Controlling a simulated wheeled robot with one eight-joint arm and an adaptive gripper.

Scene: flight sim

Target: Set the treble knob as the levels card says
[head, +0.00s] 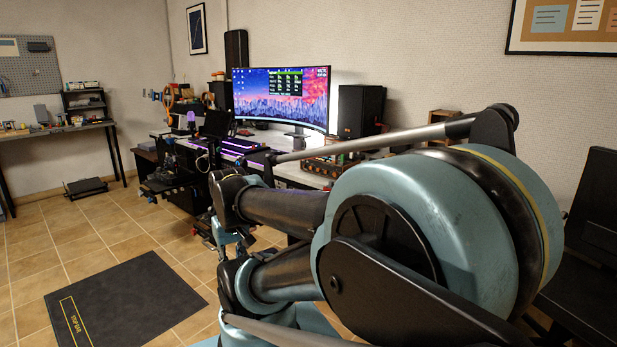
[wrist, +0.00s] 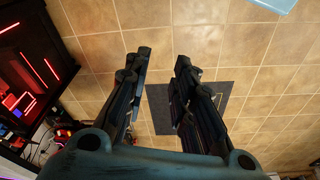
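I cannot make out the treble knob or the levels card in either view. The desk (head: 290,174) carries a wide curved monitor (head: 281,97) with a small dark window of unreadable text on its screen. A low box (head: 328,168) stands on the desk right of the monitor's foot, partly behind my arm; I cannot tell whether it has knobs. My gripper (wrist: 161,57) is open and empty in the wrist view, its two dark fingers apart over the tiled floor. In the head view my folded arm hides part of the desk.
A dark mat (head: 126,303) lies on the tiled floor, left of my arm. A black speaker (head: 360,110) stands right of the monitor. A black chair (head: 590,235) is at the right edge. A workbench (head: 60,130) stands at the far left. Tiled floor lies open at left.

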